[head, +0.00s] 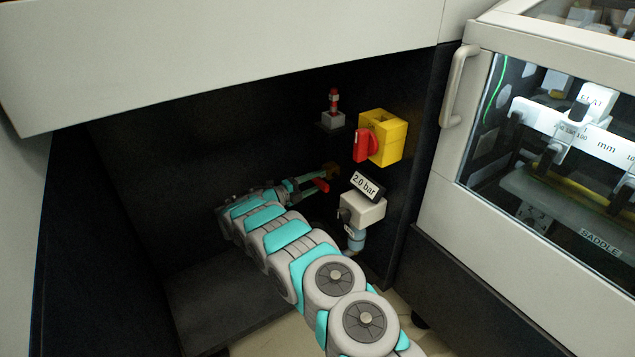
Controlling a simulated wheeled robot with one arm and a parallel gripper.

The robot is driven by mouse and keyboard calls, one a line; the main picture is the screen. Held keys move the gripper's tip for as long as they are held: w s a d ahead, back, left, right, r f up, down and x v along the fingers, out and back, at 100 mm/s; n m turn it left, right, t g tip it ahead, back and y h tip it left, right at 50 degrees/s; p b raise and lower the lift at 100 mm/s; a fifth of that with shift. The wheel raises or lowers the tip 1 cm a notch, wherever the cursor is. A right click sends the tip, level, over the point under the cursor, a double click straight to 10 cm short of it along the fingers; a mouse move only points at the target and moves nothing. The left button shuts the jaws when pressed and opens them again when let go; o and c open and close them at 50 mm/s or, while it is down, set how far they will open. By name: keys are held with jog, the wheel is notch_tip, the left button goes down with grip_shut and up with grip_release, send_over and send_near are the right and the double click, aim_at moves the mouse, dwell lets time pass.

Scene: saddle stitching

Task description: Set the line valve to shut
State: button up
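Part of the valve is hidden behind the fingers.
A yellow box (391,137) with a red rotary knob (362,146) is above right. A display reading 2.0 bar (364,185) sits on a grey regulator (362,209) close by. A red-topped device (333,102) is higher up. The cabinet overhang (220,55) is above my arm.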

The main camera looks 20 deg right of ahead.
jog(key=shift+a, duration=0.1)
jog(key=v, duration=0.7)
jog(key=shift+a+b, duration=0.25)
jog(key=shift+b, duration=0.15)
jog(key=shift+s, duration=0.15)
